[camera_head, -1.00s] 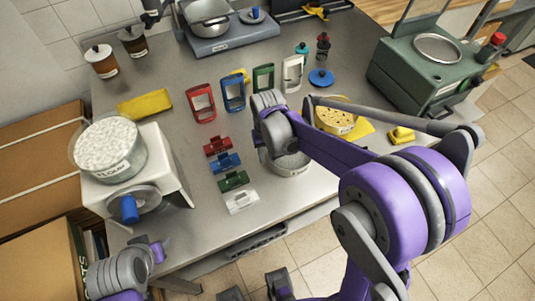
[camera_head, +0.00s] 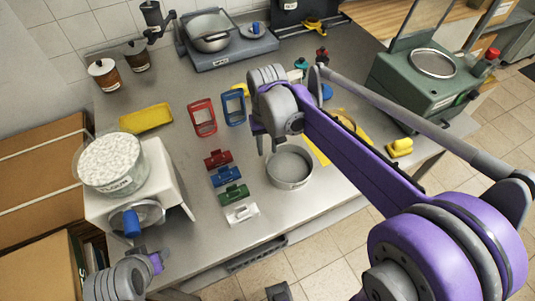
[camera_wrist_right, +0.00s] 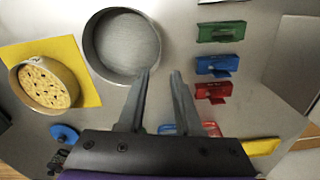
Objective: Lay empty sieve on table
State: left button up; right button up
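The empty sieve (camera_head: 289,167), a round grey metal ring with a bare bottom, sits flat on the grey table (camera_head: 190,170), right of the row of coloured clips. It also shows in the right wrist view (camera_wrist_right: 122,45). My right gripper (camera_head: 267,143) is at the sieve's far left side, apparently above the table. In the wrist view its two fingers (camera_wrist_right: 161,75) are apart with nothing between them; the left fingertip overlaps the rim in the picture, and contact is unclear. My left arm's end (camera_head: 130,276) is at the lower left; its fingers are not clearly shown.
Red, blue, green and white clips (camera_head: 228,188) lie left of the sieve. A second sieve with yellow contents (camera_wrist_right: 45,84) stands on a yellow mat (camera_wrist_right: 83,60). A white scale with a flour tub (camera_head: 112,163) stands left. A green machine (camera_head: 415,85) is at right.

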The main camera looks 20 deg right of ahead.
jog(key=s+f+t, duration=0.2)
jog(key=s, duration=0.6)
jog(key=s+f+n+t, duration=0.1)
jog(key=s+f+t, duration=0.1)
jog(key=s, duration=0.7)
jog(key=shift+d+f+t, duration=0.25)
jog(key=shift+f+t, duration=0.15)
jog(key=shift+t, duration=0.2)
